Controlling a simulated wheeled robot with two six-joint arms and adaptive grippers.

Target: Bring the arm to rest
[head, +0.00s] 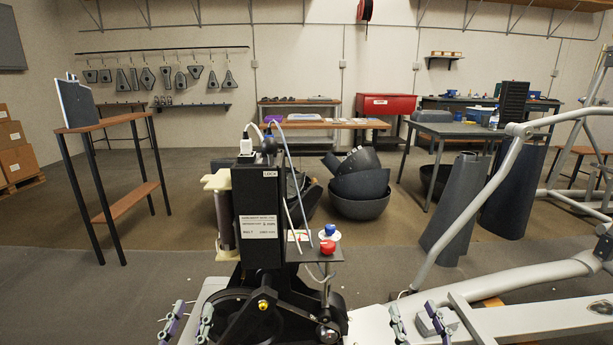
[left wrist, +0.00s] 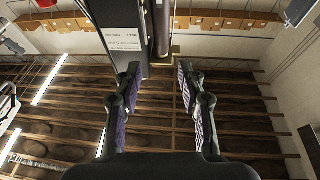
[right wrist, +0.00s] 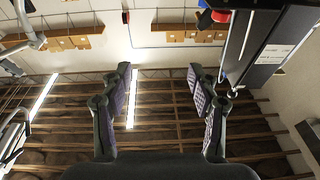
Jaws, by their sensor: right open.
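My left gripper (head: 187,322) is low in the head view, left of the black box of the elliptical machine. Its fingers are apart in the left wrist view (left wrist: 160,98), with nothing visibly held. My right gripper (head: 418,323) is low and right of the machine's flywheel, in front of its pale frame. Its fingers are also apart and empty in the right wrist view (right wrist: 158,98). The black box (head: 260,215) stands upright with white labels and shows beyond the left fingers. A red knob (head: 327,247) and a blue knob (head: 330,230) sit on a small plate beside it.
The machine's pale frame (head: 530,318) and curved handle (head: 470,200) fill the right side. Black bowl-shaped parts (head: 358,190) lie on the floor behind. A narrow wooden-topped table (head: 105,123) stands at the left. Open floor (head: 70,290) lies at the lower left.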

